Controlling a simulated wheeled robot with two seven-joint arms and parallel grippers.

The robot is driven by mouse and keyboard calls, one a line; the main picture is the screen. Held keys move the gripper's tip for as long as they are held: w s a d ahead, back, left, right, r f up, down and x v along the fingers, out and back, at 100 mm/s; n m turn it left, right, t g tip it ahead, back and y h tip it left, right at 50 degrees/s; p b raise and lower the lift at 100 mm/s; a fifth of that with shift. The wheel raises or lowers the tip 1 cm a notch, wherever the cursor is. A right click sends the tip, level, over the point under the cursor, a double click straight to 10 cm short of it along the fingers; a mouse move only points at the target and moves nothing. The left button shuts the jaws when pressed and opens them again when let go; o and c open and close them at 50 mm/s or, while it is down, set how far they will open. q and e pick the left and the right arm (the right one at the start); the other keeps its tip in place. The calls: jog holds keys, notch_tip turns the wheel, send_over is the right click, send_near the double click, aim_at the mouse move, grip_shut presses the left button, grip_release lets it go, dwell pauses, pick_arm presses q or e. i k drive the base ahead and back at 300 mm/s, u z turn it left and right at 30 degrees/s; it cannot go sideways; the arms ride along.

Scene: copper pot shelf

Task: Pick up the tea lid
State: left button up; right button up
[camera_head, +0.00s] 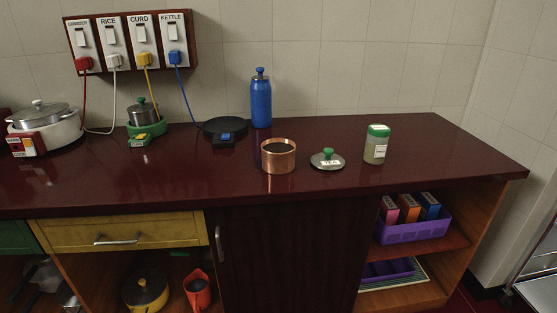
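The tea lid (327,161) lies on the dark red counter, a round metal disc with a green knob and a white label reading TEA. It is to the right of an open copper pot (278,157) and apart from it. A jar with a green cap (376,145) stands to the right of the lid. Neither of my grippers shows in the head view.
A rice cooker (45,132) and a green-based appliance (146,125) are at left. The counter (440,165) is clear at right and in front of the lid.

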aim_at(327, 160)
jog(key=z, duration=1.5)
jog(key=i, duration=1.4)
jog(key=u, duration=2.85)
